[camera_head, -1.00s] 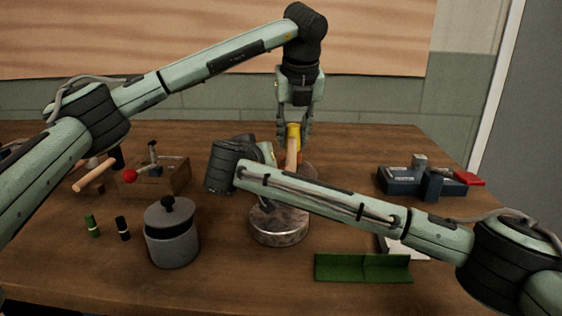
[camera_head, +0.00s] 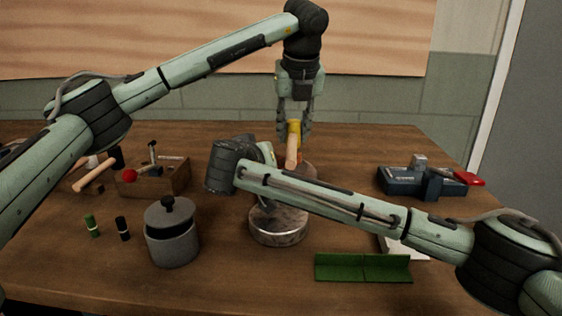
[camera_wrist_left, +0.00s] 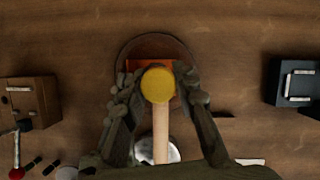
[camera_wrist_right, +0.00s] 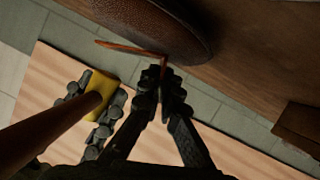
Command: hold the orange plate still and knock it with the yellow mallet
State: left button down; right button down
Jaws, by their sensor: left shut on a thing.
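My left gripper (camera_head: 294,127) is shut on the yellow mallet (camera_wrist_left: 158,84), with its fingers on either side of the head. The mallet's wooden handle (camera_head: 292,152) points toward the near side. In the left wrist view the orange plate (camera_wrist_left: 137,65) lies partly hidden under the mallet head, over a round brown pad. The right wrist view shows the plate (camera_wrist_right: 135,48) nearly edge-on, with a bent edge, and the mallet head (camera_wrist_right: 101,92) apart from it. My right gripper (camera_wrist_right: 163,75) has its fingertips together at that edge. In the head view my right arm hides this gripper.
The round brown pad (camera_wrist_left: 126,50) is under the plate. A round metal block (camera_head: 278,228) stands nearer me. A grey lidded pot (camera_head: 172,238) and wooden box (camera_head: 170,178) are left, a blue vise-like tool (camera_head: 425,183) right, and a green angle piece (camera_head: 362,268) in front.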

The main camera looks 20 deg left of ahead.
pick_arm(q)
jog(key=shift+r, duration=0.2)
dwell(0.4)
jog(key=shift+r, duration=2.45)
pick_arm(e)
jog(key=c, duration=2.2)
grip_release()
jog(key=o, duration=0.6)
jog(key=shift+c, duration=0.2)
jog(key=v, duration=1.2)
